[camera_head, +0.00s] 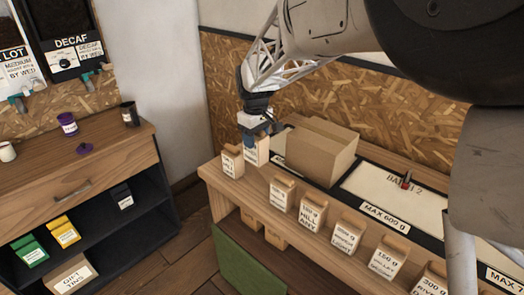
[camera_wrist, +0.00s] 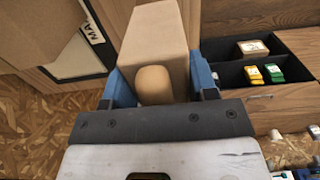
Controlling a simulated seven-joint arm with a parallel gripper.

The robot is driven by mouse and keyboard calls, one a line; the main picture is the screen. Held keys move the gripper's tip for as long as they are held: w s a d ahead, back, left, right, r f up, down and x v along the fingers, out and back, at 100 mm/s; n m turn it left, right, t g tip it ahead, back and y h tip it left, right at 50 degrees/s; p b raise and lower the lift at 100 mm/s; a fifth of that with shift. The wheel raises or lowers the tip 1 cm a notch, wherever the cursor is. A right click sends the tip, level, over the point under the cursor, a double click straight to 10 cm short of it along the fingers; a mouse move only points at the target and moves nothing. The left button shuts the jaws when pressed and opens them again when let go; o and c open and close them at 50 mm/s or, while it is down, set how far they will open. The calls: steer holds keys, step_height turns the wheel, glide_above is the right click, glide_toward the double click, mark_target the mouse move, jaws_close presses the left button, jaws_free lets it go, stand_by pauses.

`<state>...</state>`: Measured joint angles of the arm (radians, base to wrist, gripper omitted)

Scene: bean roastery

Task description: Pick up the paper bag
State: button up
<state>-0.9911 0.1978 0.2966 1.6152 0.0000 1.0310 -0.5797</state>
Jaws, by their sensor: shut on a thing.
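My gripper (camera_head: 258,130) is shut on a tan paper bag (camera_head: 258,153) above the left end of the wooden bench (camera_head: 215,178). In the wrist view the bag (camera_wrist: 155,30) sits upright between the two blue fingers, its rounded top toward the palm. The bag appears higher than its neighbours, over a gap in the row; its underside is hidden in the wrist view.
A cardboard box (camera_head: 320,152) stands close to the right of my gripper. A flat pad marked "Max 600 g" (camera_head: 385,200) lies farther right. A chipboard wall (camera_head: 350,105) rises behind. At left, a wooden cabinet (camera_head: 80,165) holds coloured packets and small jars.

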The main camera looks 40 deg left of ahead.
steer(key=shift+r, duration=2.85)
steer(key=w+d+r, duration=0.2)
steer(key=w+d, duration=1.4)
steer(key=d, duration=0.1)
steer(key=shift+w, duration=0.25)
steer(key=shift+w+a+r, duration=0.1)
steer(key=shift+a, duration=0.05)
steer(key=w+a+f, duration=0.1)
steer(key=w+a, duration=0.9)
steer(key=w, duration=0.2)
steer(key=shift+f, duration=0.2)
steer(key=shift+w+f, duration=0.1)
steer(key=shift+f, duration=1.7)
steer(key=shift+f, duration=0.1)
